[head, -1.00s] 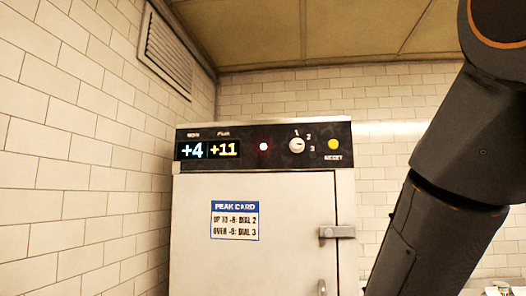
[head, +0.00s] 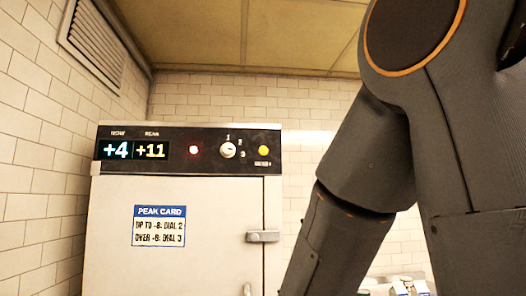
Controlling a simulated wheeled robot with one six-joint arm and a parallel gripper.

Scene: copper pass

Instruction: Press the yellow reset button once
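The yellow reset button (head: 263,150) is at the right end of the black control panel (head: 180,132), on top of a pale cabinet (head: 110,225). A white dial (head: 228,150) with positions 1, 2 and 3 is left of the button. A lit red lamp (head: 194,150) is left of the dial. The display (head: 135,150) reads +4 under NOW and +11 beside it. My arm fills the right side of the view, and its gripper is out of frame. Nothing touches the button.
A blue and white peak card (head: 159,226) is on the cabinet door, with a metal latch (head: 262,237) at the door's right edge. A vent (head: 92,45) is on the left tiled wall. Small white items (head: 410,286) sit at the bottom right.

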